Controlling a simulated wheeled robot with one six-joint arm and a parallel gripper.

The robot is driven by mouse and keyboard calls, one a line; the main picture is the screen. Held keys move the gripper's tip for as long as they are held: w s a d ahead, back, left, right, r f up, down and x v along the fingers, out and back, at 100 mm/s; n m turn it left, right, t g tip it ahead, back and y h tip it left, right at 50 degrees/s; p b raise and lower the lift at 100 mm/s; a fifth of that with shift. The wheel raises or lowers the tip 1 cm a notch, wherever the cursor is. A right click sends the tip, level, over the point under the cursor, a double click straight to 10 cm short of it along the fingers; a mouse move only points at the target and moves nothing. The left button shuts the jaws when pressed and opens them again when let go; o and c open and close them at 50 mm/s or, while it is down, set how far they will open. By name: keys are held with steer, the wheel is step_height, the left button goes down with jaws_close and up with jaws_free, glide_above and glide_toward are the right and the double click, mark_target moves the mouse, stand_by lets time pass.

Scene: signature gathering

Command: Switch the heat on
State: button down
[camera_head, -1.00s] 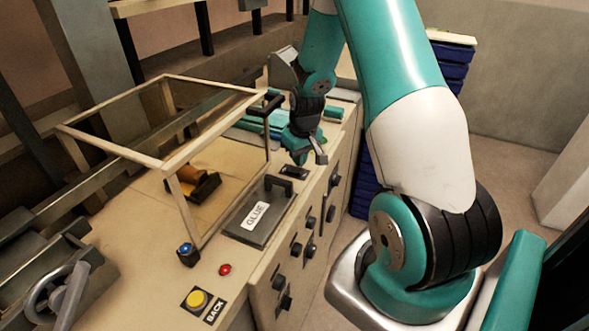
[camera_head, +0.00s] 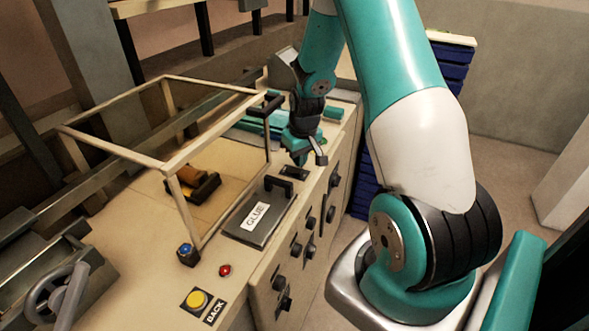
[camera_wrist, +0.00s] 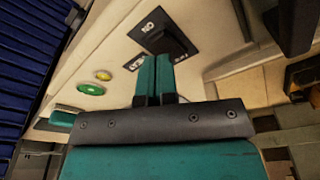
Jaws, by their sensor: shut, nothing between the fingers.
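A black switch (camera_wrist: 170,40) sits on a dark plate in the beige machine top, with a white label that looks like "ON" seen upside down; a second label beside it is too small to read. In the head view its dark plate (camera_head: 294,173) lies just behind the lidded GLUE box. My gripper (camera_wrist: 155,60) is shut and empty, its two teal fingers side by side. The fingertips overlap the near edge of the switch in the wrist view; I cannot tell whether they touch it. In the head view my gripper (camera_head: 302,160) points down right above the plate.
The GLUE box (camera_head: 257,222) with a raised black handle is close by. A framed clear guard (camera_head: 180,155) stands to the left. Several knobs line the front panel (camera_head: 265,295). Green (camera_wrist: 90,89) and yellow (camera_wrist: 103,75) buttons lie left of the switch in the wrist view.

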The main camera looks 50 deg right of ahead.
mark_target(300, 171)
steer(key=shift+f+b, duration=0.9)
steer(key=shift+f, duration=0.3)
stand_by(1.0)
steer(key=shift+r, duration=0.1)
steer(key=shift+r+p, duration=2.75)
steer(key=shift+r, duration=0.8)
steer(key=shift+s+f, duration=0.1)
